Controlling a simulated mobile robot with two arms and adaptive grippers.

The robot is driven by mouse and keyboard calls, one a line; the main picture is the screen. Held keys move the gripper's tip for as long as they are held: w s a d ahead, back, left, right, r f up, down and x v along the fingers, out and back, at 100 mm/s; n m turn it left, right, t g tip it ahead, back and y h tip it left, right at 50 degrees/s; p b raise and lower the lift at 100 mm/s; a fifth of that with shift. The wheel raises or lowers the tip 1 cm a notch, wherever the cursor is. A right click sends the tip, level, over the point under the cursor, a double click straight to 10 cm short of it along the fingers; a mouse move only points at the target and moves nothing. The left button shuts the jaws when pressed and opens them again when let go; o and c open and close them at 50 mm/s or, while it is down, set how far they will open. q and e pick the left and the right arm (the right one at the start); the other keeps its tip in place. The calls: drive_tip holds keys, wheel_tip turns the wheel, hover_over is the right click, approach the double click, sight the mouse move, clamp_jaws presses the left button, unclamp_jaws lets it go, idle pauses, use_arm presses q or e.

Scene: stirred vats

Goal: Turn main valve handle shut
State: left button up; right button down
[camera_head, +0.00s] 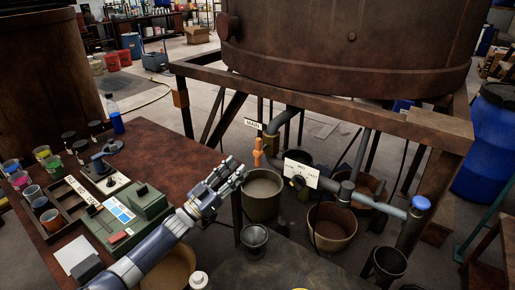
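Rusty pipework (330,183) runs under the large vat (345,40). An orange handle (258,150) stands upright on the pipe near a small white label (252,124), too small to read surely. A blue round knob (421,203) sits at the pipe's right end, and a yellowish fitting (299,184) is below a white sign (301,171). I cannot tell for certain which is the main valve handle. My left gripper (236,166) reaches from the lower left, just left of and below the orange handle in the picture, apparently apart from it. Its finger opening is unclear. My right gripper is out of view.
A bucket (263,195) stands below the orange handle, with a brown tub (332,227) to its right. A table (165,148) with colored cups and a green box (140,213) is at left. Rusty frame beams (320,104) border the pipes. A blue barrel (488,145) stands right.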

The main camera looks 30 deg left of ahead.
sight(256, 149)
use_arm(q)
drive_tip(key=p+x, duration=0.1)
drive_tip(key=x, duration=0.9)
drive_tip(key=shift+w+d+r, duration=0.1)
drive_tip(key=shift+w, duration=0.2)
clamp_jaws()
